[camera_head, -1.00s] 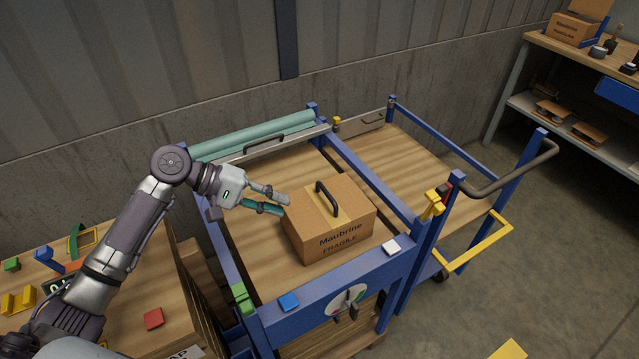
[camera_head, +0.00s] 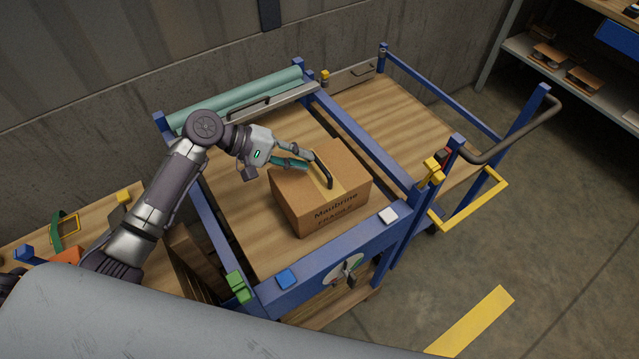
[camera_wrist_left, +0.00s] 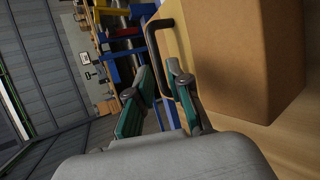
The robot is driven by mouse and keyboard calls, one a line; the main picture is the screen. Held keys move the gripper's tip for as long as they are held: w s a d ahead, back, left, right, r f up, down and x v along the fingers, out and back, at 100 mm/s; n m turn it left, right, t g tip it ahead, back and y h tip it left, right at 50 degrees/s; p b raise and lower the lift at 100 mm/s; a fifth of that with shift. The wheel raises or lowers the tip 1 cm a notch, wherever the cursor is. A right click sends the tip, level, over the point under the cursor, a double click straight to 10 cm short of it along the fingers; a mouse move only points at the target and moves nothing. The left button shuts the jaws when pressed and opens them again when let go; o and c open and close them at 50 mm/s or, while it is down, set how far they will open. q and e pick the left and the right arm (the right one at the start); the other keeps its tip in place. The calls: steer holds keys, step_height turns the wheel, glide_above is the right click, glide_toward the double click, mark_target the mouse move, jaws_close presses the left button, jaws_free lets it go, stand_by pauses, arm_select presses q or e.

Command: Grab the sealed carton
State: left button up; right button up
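The sealed carton (camera_head: 322,195) is a brown box printed "Maubrine FRAGILE" with a black handle (camera_head: 324,170) on top. It stands on the wooden deck of the blue-framed cart. My left gripper (camera_head: 310,160) is at the handle from the left, its teal-padded fingers apart. In the left wrist view the gripper (camera_wrist_left: 161,68) has a gap between its fingers, and the dark handle (camera_wrist_left: 154,42) shows between and beyond the tips. I cannot tell whether they touch it. The carton (camera_wrist_left: 243,55) fills the right side there. My right gripper is not in view.
A teal roll (camera_head: 240,98) lies at the back. The wooden deck (camera_head: 385,110) right of the carton is clear.

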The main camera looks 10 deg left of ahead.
mark_target(318, 162)
arm_select(q)
steer(key=p+x, duration=0.1)
steer(key=x, duration=0.3)
steer(key=shift+d+p, duration=0.3)
steer(key=shift+w+d, duration=0.15)
steer(key=shift+d, duration=0.05)
steer(key=shift+f, duration=0.1)
steer(key=shift+a, duration=0.1)
jaws_close()
steer(key=shift+w, duration=0.1)
